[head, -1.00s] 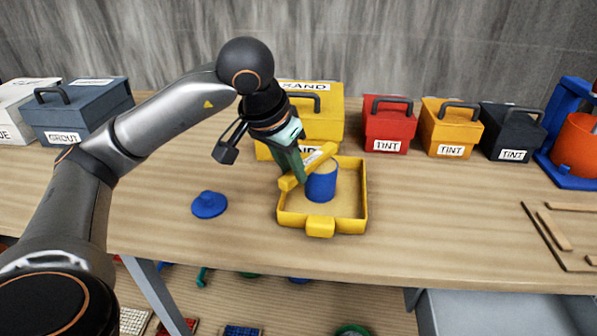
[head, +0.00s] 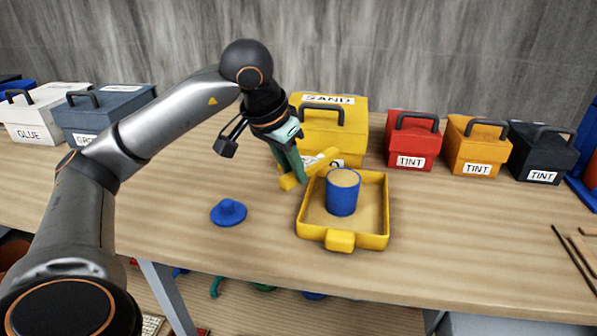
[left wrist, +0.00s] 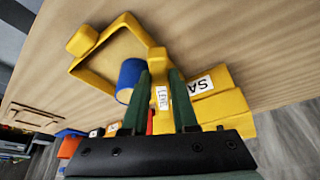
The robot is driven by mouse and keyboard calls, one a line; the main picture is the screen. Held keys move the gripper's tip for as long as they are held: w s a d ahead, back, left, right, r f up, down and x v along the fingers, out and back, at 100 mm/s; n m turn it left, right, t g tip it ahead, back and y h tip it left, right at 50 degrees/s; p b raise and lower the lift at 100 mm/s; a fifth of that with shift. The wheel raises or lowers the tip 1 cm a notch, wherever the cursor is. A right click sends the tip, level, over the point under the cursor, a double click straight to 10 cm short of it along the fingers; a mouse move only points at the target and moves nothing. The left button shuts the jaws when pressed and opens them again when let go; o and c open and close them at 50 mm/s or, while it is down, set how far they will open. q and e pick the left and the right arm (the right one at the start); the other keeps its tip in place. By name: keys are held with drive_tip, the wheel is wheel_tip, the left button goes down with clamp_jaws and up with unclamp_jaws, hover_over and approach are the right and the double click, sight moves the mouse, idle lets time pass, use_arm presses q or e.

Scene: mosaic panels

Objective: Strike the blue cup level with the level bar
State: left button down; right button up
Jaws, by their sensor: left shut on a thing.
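The blue cup (head: 342,196) stands upright in the yellow tray (head: 313,236). Its open top shows pale sand that looks about flush with the rim. My left gripper (head: 302,176) is shut on the yellow level bar (head: 321,161), just behind and left of the cup. The bar is held slanted, near rim height; I cannot tell whether it touches the rim. In the left wrist view, the labelled bar (left wrist: 159,70) sits between the green fingers (left wrist: 160,82), with the cup (left wrist: 130,74) beside them. My right gripper is not in view.
A blue lid (head: 228,214) with a knob lies left of the tray. The yellow SAND box (head: 350,128) stands close behind the bar. Red (head: 411,142), orange (head: 476,147) and dark TINT boxes stand at the back right.

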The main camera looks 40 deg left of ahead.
use_arm(q)
drive_tip(key=shift+r+p, duration=0.45)
drive_tip(key=shift+r, duration=0.2)
drive_tip(key=shift+r+p, duration=0.8)
drive_tip(key=shift+r, duration=0.05)
drive_tip(key=shift+r+p, duration=0.95)
drive_tip(key=shift+r, duration=0.05)
drive_tip(key=shift+r+p, duration=0.35)
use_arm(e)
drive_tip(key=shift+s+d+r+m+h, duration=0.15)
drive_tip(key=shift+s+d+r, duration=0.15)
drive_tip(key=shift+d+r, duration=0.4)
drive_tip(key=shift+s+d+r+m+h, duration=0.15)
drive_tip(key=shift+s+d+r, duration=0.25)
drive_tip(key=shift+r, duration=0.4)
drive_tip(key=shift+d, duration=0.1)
